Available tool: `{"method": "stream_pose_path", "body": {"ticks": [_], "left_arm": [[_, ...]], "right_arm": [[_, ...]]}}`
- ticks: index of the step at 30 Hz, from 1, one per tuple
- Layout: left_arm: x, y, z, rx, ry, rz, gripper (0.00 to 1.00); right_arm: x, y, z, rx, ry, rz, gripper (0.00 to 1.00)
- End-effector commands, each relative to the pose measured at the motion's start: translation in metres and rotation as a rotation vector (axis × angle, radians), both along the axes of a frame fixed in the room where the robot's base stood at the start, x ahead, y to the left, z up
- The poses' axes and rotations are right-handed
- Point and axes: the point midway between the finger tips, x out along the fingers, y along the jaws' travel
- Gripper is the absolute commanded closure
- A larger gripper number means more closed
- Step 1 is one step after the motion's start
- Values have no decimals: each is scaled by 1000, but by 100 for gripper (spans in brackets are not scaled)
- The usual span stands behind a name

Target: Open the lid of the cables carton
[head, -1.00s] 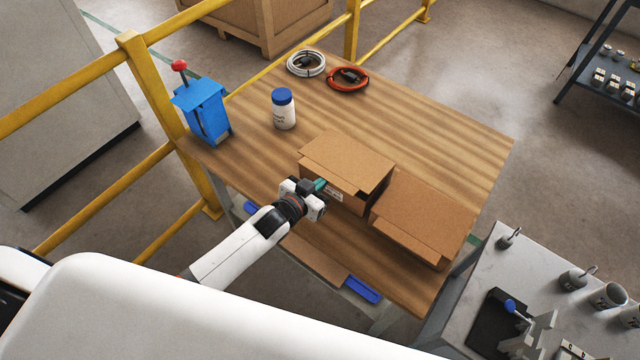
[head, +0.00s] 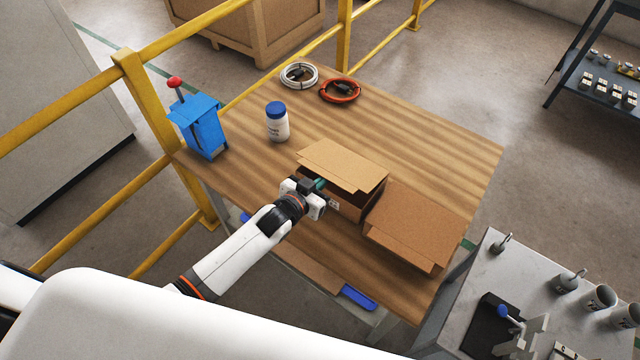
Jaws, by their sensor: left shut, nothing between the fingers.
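Two brown cartons stand side by side on the wooden table. The left carton (head: 351,205) has a small white label on its front, too small to read, so I cannot tell by text which is the cables carton. Its lid (head: 345,162) is tilted up a little at the front, with a dark gap under the edge. My left gripper (head: 318,186) is shut and empty at the lid's front left, its tips by the lid's front edge; exact contact is hard to tell. The right carton (head: 418,218) has its lid down. My right gripper is not in view.
A white bottle with a blue cap (head: 277,124), a blue box with a red knob (head: 204,126), a white cable coil (head: 299,75) and a red one (head: 340,90) stand farther back on the table (head: 440,140). A yellow railing (head: 150,120) runs along the left.

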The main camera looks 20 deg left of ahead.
Motion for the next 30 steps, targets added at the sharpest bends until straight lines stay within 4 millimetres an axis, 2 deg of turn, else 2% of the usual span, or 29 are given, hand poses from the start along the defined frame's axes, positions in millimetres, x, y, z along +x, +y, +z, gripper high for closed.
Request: {"method": "stream_pose_path", "body": {"ticks": [11, 24, 30], "left_arm": [[1, -1, 1, 0, 1, 0, 100], [16, -7, 24, -1, 0, -1, 100], [18, -7, 25, 0, 1, -1, 100]], "right_arm": [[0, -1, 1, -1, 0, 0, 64], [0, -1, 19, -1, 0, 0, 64], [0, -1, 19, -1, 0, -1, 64]]}}
